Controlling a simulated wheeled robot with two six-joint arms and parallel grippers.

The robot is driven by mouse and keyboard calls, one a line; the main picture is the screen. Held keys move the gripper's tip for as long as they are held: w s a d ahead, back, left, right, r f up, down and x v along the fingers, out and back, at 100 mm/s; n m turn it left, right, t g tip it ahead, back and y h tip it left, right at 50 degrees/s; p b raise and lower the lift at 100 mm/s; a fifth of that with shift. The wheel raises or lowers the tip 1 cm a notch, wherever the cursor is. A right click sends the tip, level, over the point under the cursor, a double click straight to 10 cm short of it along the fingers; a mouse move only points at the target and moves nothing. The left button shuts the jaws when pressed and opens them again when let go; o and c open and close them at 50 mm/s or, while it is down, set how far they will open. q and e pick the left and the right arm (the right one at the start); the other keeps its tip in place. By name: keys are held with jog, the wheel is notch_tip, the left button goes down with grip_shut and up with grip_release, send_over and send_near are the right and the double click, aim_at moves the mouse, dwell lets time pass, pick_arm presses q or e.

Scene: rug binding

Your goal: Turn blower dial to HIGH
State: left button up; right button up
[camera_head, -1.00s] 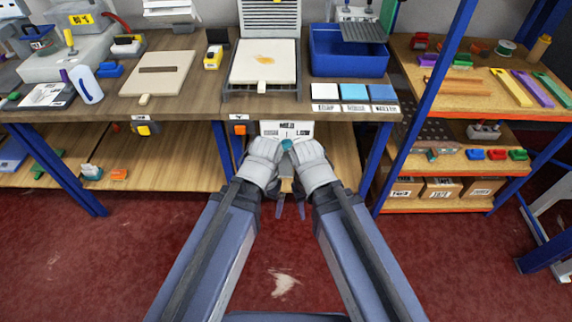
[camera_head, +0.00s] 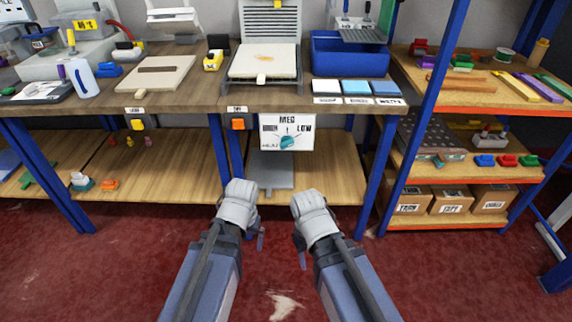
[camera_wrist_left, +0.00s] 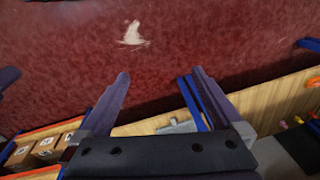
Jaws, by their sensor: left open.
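The blower dial (camera_head: 288,143) is a teal knob on a white panel (camera_head: 302,143) under the table's front edge. The panel reads MED at the top, LOW at the right and a partly legible label, apparently HIGH, at the left. The knob looks tilted, but I cannot tell which mark it points at. My left gripper (camera_head: 260,238) is below and left of the panel, apart from the dial. In the left wrist view its two fingers (camera_wrist_left: 160,76) are spread with nothing between them. My right gripper (camera_head: 300,252) is below the panel, also apart; its jaw gap is unclear.
The wooden table (camera_head: 205,98) carries a framed pale plate (camera_head: 264,62), a blue bin (camera_head: 349,56) and blue and white swatches. An orange switch (camera_head: 238,124) is left of the panel. A lower shelf (camera_head: 330,176) lies behind my grippers. The red floor (camera_head: 130,265) is open in front.

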aim_at(286, 145)
pick_arm(q)
jog(key=w+a+f+m+t+y+b, duration=0.45)
jog(key=w+a+f+b, duration=0.25)
jog(key=w+f+b, duration=0.4)
jog(key=w+d+r+m+t+b, duration=0.2)
jog(key=w+d+r+m+t, duration=0.2)
jog(key=w+r+m+t, duration=0.6)
jog(key=w+d+r+m+t+h, duration=0.1)
jog(key=w+d+r+m+h, duration=0.25)
jog(key=d+m, duration=0.35)
jog(key=w+d+r+m+t+h, duration=0.2)
jog(key=w+d+r+m, duration=0.2)
jog(key=d+m, duration=0.25)
jog(key=shift+g, duration=0.25)
jog(key=shift+w+d+f, duration=0.1)
jog(key=shift+w+d, duration=0.05)
jog(key=shift+w, duration=1.75)
jog(key=shift+w+d, duration=0.15)
jog(key=shift+w, duration=1.7)
pick_arm(e)
notch_tip(286, 145, down, 16)
jog(key=w+a, duration=0.1)
jog(key=shift+w+r, duration=0.2)
jog(key=shift+w, duration=0.05)
jog(key=shift+a, duration=0.1)
